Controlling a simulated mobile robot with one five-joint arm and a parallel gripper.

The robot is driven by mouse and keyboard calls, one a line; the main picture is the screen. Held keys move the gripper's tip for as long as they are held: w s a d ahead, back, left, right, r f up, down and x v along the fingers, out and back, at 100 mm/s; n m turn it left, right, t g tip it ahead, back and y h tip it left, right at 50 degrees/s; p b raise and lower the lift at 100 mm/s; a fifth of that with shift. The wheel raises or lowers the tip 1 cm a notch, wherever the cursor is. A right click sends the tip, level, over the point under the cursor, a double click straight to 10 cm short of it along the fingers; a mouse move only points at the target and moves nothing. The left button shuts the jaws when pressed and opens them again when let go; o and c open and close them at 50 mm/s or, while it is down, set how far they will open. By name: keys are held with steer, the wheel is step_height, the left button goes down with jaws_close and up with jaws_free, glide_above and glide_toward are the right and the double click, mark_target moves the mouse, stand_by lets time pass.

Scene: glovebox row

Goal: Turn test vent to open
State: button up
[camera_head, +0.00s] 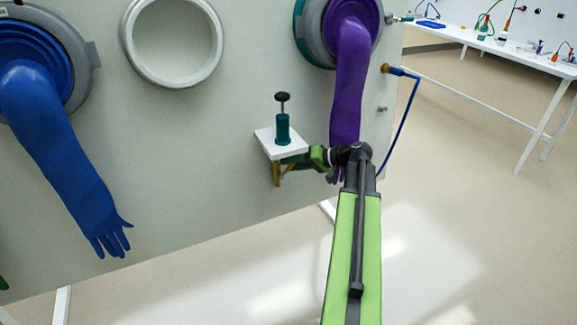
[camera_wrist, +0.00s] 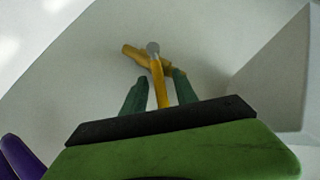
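The test vent appears to be the yellow valve (camera_head: 277,173) below the white shelf on the glovebox wall. In the wrist view its yellow body (camera_wrist: 132,54) sits against the pale wall, with a yellow lever (camera_wrist: 157,80) and a grey round end. My gripper (camera_head: 290,162) is just under the shelf, beside the valve. In the wrist view its two green fingers (camera_wrist: 159,88) stand on either side of the lever, apart, with small gaps visible on both sides. Whether a finger touches the lever deeper down is hidden.
The white shelf (camera_head: 268,143) with a green plunger-topped device (camera_head: 283,127) is right above my gripper. A purple glove (camera_head: 351,85) hangs close to my arm. A blue glove (camera_head: 60,140) hangs far left. A blue hose (camera_head: 404,120) runs at the right.

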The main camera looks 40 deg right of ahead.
steer(key=shift+s+d+r, duration=0.1)
steer(key=shift+s, duration=0.05)
steer(key=p+v, duration=0.7)
steer(key=v, duration=1)
steer(key=shift+c, duration=0.2)
